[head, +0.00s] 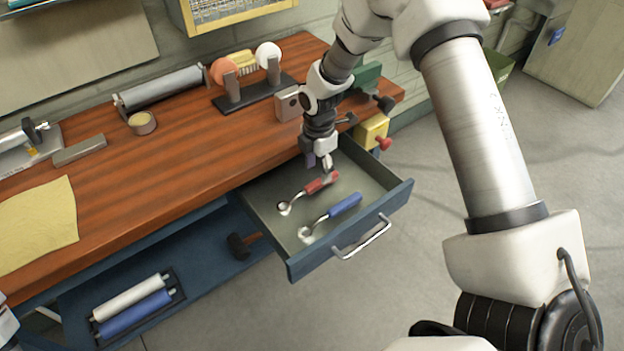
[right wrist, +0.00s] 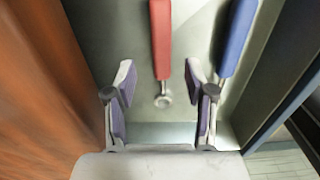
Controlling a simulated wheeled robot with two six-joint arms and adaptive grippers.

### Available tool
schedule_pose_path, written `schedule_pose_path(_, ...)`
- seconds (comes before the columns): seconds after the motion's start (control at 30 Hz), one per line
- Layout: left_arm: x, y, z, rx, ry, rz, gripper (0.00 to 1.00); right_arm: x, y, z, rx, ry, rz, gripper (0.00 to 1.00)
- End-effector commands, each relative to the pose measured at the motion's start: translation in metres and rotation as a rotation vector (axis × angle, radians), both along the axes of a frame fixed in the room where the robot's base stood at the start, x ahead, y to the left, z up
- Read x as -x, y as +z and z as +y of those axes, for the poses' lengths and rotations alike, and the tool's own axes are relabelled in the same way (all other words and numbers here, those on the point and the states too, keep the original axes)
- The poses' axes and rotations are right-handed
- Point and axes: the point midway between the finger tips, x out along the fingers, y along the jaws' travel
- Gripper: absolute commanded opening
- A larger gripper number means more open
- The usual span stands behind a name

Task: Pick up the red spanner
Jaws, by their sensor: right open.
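The red spanner (head: 322,183) lies in the open drawer, its metal ring end toward the lower left. In the right wrist view its red handle (right wrist: 162,40) runs down from the top edge, and its ring end shows between the fingers. My right gripper (head: 320,163) hangs pointing down close to the handle in the head view. In the right wrist view the gripper (right wrist: 165,85) is open, its two fingers apart with nothing held between them. The gap in height to the spanner is hard to judge. My left gripper does not show.
A blue-handled spanner (head: 345,206) lies beside the red one, also seen in the right wrist view (right wrist: 236,38). The drawer's front (head: 352,236) and the wooden bench (head: 180,160) bound the space. A yellow block with a red knob (head: 372,132) stands near the drawer's back corner.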

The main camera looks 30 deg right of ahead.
Motion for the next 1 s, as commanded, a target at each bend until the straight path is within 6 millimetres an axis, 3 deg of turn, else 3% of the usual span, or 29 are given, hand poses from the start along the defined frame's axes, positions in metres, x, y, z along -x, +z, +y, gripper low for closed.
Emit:
schedule_pose_path(0.3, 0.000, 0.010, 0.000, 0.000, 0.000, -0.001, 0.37, 0.000, -0.049, -0.006, 0.000, 0.000, 0.001, 0.54)
schedule_pose_path(0.53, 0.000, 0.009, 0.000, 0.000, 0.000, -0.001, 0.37, 0.000, -0.052, -0.006, 0.000, 0.000, -0.001, 0.54)
schedule_pose_path(0.57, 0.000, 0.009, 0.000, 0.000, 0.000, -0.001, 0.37, 0.000, -0.052, -0.006, 0.000, 0.000, -0.001, 0.47)
schedule_pose_path(0.7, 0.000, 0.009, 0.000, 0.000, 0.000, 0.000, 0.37, 0.000, -0.052, -0.006, 0.000, 0.000, -0.001, 0.00)
schedule_pose_path(1.0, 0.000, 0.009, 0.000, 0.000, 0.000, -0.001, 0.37, 0.000, -0.052, -0.006, 0.000, 0.000, 0.000, 0.00)
